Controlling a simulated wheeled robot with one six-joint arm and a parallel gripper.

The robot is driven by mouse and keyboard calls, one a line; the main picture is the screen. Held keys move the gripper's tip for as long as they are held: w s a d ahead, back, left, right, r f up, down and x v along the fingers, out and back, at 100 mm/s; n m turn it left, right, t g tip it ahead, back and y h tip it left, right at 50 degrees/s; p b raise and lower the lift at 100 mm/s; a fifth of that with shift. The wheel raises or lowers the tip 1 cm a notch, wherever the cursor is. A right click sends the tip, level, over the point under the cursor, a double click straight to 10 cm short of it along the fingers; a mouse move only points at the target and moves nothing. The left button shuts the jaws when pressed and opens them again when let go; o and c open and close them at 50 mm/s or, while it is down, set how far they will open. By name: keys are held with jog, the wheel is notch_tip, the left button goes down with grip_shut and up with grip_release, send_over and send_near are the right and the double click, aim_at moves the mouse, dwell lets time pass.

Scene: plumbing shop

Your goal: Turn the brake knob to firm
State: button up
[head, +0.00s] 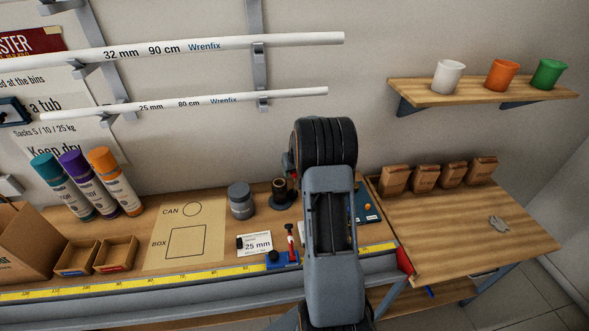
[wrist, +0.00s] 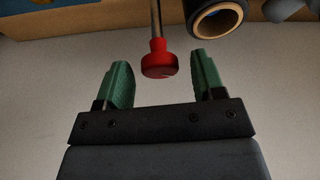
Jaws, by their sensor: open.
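In the wrist view, a red round knob (wrist: 159,60) sits on the end of a thin metal rod. My gripper (wrist: 160,82) is open, with its green fingers on either side of the knob; clear gaps show between each finger and the knob. In the head view my gripper is hidden behind my arm. A small blue device (head: 283,259) with a red upright part stands at the bench front, left of my arm. I cannot tell for sure that its red part is the same knob, and no soft or firm marking is readable.
A dark ring with a tan inside (wrist: 217,20) lies close right of the rod. A 25 mm card (head: 258,243), a grey can (head: 241,200) and a dark spool-like piece (head: 281,192) stand near my arm. Spray cans (head: 115,180) stand left; the right board (head: 455,230) is mostly clear.

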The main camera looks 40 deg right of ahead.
jog(key=c, duration=0.9)
